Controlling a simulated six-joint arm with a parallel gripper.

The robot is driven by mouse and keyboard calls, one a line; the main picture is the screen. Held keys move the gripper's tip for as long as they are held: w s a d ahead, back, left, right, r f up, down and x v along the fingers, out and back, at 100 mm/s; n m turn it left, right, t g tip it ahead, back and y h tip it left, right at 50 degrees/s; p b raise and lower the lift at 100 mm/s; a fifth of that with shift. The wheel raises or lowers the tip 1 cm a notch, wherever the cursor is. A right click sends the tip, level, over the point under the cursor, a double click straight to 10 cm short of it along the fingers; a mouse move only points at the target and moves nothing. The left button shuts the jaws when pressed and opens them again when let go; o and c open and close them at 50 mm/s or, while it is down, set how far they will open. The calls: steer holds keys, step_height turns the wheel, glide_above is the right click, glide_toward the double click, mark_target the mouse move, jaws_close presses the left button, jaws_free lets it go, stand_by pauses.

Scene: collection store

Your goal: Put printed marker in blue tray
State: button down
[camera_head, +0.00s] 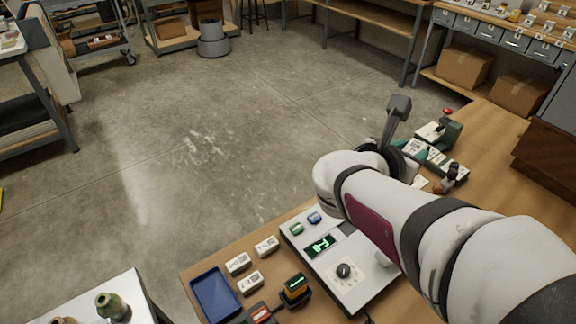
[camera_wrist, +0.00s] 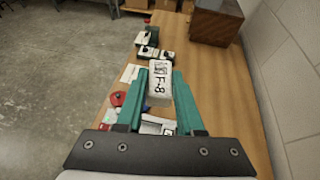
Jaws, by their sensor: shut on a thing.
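A white printed marker (camera_wrist: 159,84) with "F-8" on it is between the teal fingers of my gripper (camera_wrist: 161,78) in the wrist view. My gripper is shut on it, above the wooden bench. The blue tray (camera_head: 214,296) lies at the bench's near left corner, well to the left of my gripper. It looks empty, and its lower edge is cut off by the frame.
Several white printed blocks (camera_head: 238,262) lie right of the tray. A white console (camera_head: 343,271) with a dial and lit display stands between them and my arm. Green-and-white equipment (camera_head: 440,133) stands beyond my gripper.

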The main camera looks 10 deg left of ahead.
steer(key=shift+w+d+f+m+g+h, duration=0.1)
steer(key=shift+m+g+h, duration=0.4)
steer(key=shift+m+h, duration=0.1)
steer(key=s+a+f+m+g, duration=0.2)
steer(key=s+f+m+g, duration=0.4)
steer(key=f+m+g, duration=0.35)
steer(key=s+a+f+m+g, duration=0.3)
steer(key=s+f+m+g, duration=0.3)
steer(key=f+m+g, duration=0.4)
steer(key=s+a+f+m+y, duration=0.1)
steer(key=a+f+m+y, duration=0.2)
steer(key=a, duration=0.6)
steer(key=s+a+f+m+y, duration=0.1)
steer(key=a+f+m+y, duration=0.2)
steer(key=a+m+y, duration=0.5)
steer(key=s+a+f+m+y, duration=0.1)
steer(key=a+f+m+y, duration=0.2)
steer(key=a, duration=0.9)
steer(key=shift+f+m+y, duration=0.2)
steer(key=shift+m+y, duration=0.65)
steer(key=shift+y, duration=0.25)
steer(key=shift+f+m+y, duration=0.15)
steer(key=shift+m+y, duration=0.65)
steer(key=shift+y, duration=0.3)
steer(key=shift+a+f, duration=0.2)
steer(key=shift+f, duration=1.9)
steer(key=shift+f, duration=0.1)
